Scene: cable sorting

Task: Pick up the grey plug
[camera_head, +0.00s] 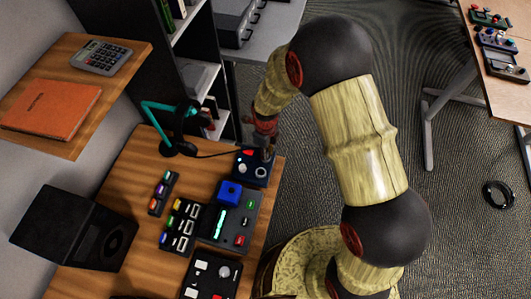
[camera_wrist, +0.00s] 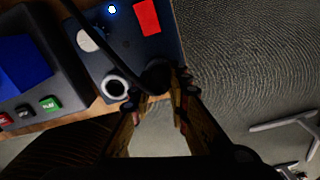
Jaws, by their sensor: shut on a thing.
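My gripper (camera_head: 266,138) is at the far right edge of the wooden desk, above a dark blue box (camera_head: 248,170). In the wrist view my gripper (camera_wrist: 160,88) has its fingertips on both sides of a dark, rounded plug end (camera_wrist: 157,74), which I take for the grey plug. A black cable (camera_wrist: 93,42) runs to it. The plug is at the box's edge, beside a white-ringed socket (camera_wrist: 114,87). I cannot tell whether it still sits in the box. In the head view the fingers mostly hide the plug.
A grey panel with a blue block (camera_head: 229,192) and several button boxes (camera_head: 181,225) stand close by on the desk. A teal headphone stand (camera_head: 160,125) is to the left, and a black speaker (camera_head: 75,228) is at front left. Open floor lies right of the desk.

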